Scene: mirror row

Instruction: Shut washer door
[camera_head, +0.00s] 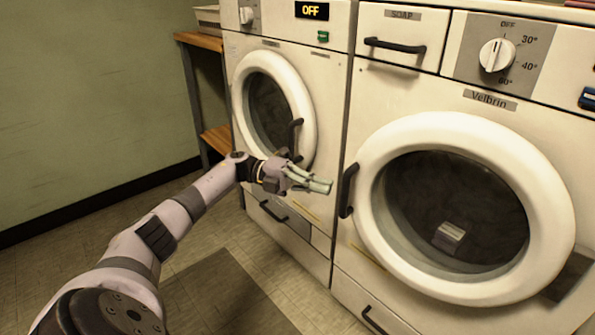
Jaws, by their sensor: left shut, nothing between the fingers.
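The near washer's round white door (375,262) with dark glass fills the right of the head view and looks flush, or nearly so, with its front. Its dark handle (347,190) is on the door's left edge. A second machine's round door (240,100) is to the left and looks shut, with its own dark handle (296,138). My left gripper (328,186) is shut and empty, its fingers pointing right just left of the near door's handle. I cannot tell whether they touch it. My right gripper is not in view.
A soap drawer (400,28) and a white dial (497,55) are above the near door. A wooden shelf (198,40) stands by the green wall. A dark mat (225,295) lies on open tiled floor.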

